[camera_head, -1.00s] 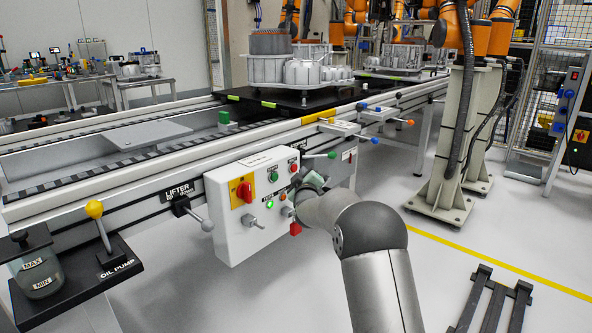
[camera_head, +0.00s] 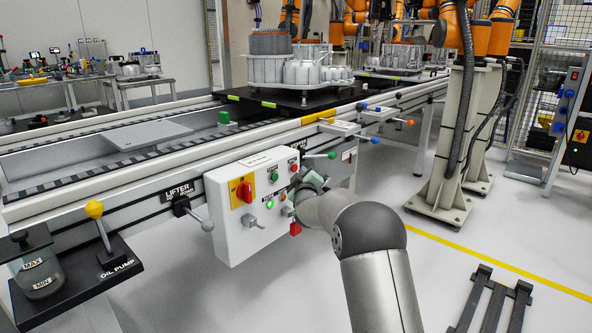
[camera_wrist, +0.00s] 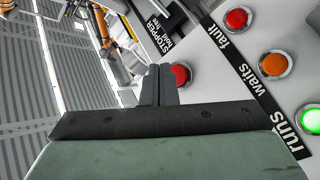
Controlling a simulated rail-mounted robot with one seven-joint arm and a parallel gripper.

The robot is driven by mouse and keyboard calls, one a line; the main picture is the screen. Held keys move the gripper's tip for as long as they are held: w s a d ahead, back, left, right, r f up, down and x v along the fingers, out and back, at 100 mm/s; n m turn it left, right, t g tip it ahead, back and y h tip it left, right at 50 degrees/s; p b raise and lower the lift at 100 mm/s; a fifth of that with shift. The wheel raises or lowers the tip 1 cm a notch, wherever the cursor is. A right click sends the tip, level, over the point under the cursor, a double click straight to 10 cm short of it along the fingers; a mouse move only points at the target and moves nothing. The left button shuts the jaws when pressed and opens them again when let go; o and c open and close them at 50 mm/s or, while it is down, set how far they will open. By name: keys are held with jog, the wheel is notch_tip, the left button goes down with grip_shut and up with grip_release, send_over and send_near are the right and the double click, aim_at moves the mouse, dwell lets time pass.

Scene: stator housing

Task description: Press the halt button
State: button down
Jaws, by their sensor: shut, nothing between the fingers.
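The white control box (camera_head: 236,222) hangs on the front of the line. A red push button (camera_head: 293,168), likely the halt button, sits at its upper right beside a green button (camera_head: 273,177). No halt lettering is readable. My gripper (camera_head: 311,184) is at the box's right end, its tips hidden in the head view. In the wrist view my gripper's fingers (camera_wrist: 159,78) are shut and empty, pointing towards the panel. The red button (camera_wrist: 181,75) shows just right of them, partly covered. I cannot tell whether they touch it.
Red fault (camera_wrist: 237,19), orange waits (camera_wrist: 273,64) and lit green runs (camera_wrist: 312,119) lamps sit right of the fingers. A green-knobbed lever (camera_head: 326,155) juts out nearby.

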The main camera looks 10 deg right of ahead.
jog(key=shift+w+a, duration=0.25)
jog(key=shift+a, duration=0.05)
jog(key=shift+w+a, duration=0.3)
jog(key=shift+w, duration=0.1)
dwell(0.7)
jog(key=shift+s+d, duration=0.1)
jog(key=shift+s+d+b, duration=0.45)
jog(key=shift+s+d, duration=0.05)
jog(key=shift+s, duration=0.15)
jog(key=s+d+b, duration=0.4)
jog(key=shift+s, duration=0.2)
dwell(0.4)
dwell(0.4)
